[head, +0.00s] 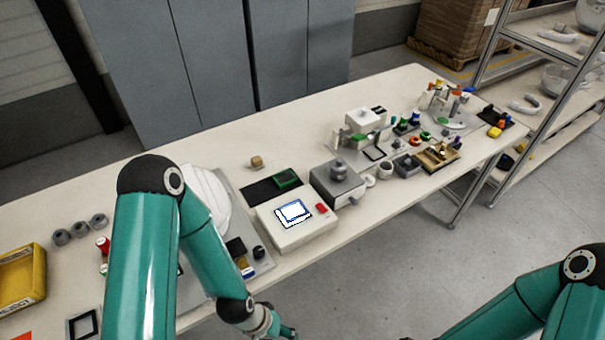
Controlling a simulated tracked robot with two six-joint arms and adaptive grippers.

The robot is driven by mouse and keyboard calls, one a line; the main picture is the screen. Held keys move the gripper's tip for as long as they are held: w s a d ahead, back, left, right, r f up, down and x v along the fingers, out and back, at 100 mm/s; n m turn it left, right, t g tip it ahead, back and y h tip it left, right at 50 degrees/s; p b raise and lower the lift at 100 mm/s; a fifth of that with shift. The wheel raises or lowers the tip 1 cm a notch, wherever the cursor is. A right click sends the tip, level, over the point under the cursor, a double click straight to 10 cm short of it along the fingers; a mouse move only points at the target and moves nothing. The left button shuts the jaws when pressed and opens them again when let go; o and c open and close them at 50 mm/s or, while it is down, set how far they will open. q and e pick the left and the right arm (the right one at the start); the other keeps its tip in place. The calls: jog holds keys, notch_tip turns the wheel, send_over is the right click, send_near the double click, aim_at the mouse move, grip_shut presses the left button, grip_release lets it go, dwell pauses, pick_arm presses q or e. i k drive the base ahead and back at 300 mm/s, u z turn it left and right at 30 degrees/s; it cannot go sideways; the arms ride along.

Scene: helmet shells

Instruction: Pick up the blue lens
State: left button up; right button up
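I cannot clearly make out a blue lens. Small blue parts show among the items on the far right of the table, one (415,118) near the middle of that cluster; they are too small to identify. A white box (286,236) nearer to me has a blue-edged panel (294,213) on top, which looks like a screen. My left gripper (286,332) is at the bottom edge, in front of the table and apart from these things; its fingers are too small and cut off to read. My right arm enters at the lower right, with its gripper outside the picture.
The long white table (110,185) runs from lower left to upper right. A grey machine (338,186) stands beside the white box. A yellow bin (22,276) is at the far left. Metal shelving (545,75) stands beyond the right end. Open floor (400,270) lies in front.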

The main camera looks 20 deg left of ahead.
aim_at(294, 210)
jog(key=u, duration=1.55)
jog(key=i, duration=0.1)
jog(key=z, duration=2.7)
jog(key=k, duration=1.35)
jog(key=u, duration=0.4)
jog(key=i, duration=1)
jog(key=u, duration=0.05)
